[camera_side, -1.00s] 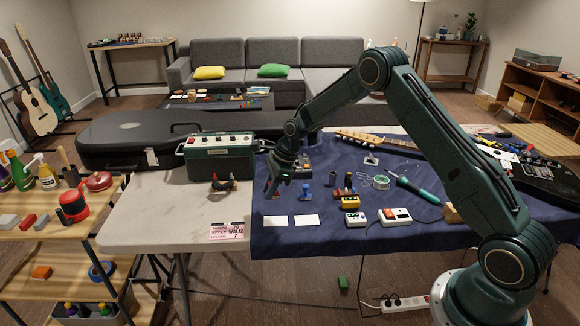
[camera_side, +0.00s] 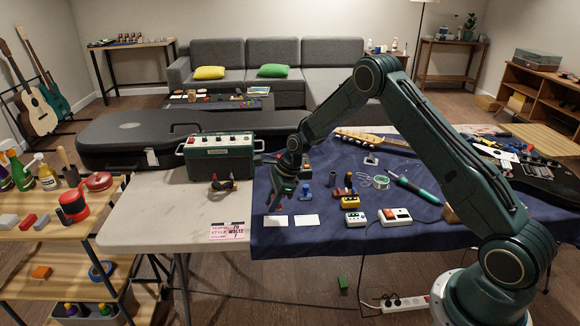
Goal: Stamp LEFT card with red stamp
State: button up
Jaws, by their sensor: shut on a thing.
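Two white cards lie side by side on the dark blue cloth: the left card (camera_side: 275,221) and the right card (camera_side: 306,221). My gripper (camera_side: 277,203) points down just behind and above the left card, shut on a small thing. That thing looks like the red stamp, but it is mostly hidden by the fingers and too small to make out. I cannot tell whether it touches the card. A blue stamp (camera_side: 305,195) stands upright on the cloth behind the right card. The left card's face looks white, with no mark that I can make out.
A yellow pedal (camera_side: 350,203), a green-and-white pedal (camera_side: 356,219) and a white box with a red part (camera_side: 394,217) stand to the right. A green amplifier (camera_side: 219,158) stands at the left. A pink printed card (camera_side: 230,231) lies on the bare tabletop.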

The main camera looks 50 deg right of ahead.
jog(key=shift+f, duration=1.7)
jog(key=shift+f, duration=0.55)
dwell(0.8)
jog(key=shift+r, duration=3.55)
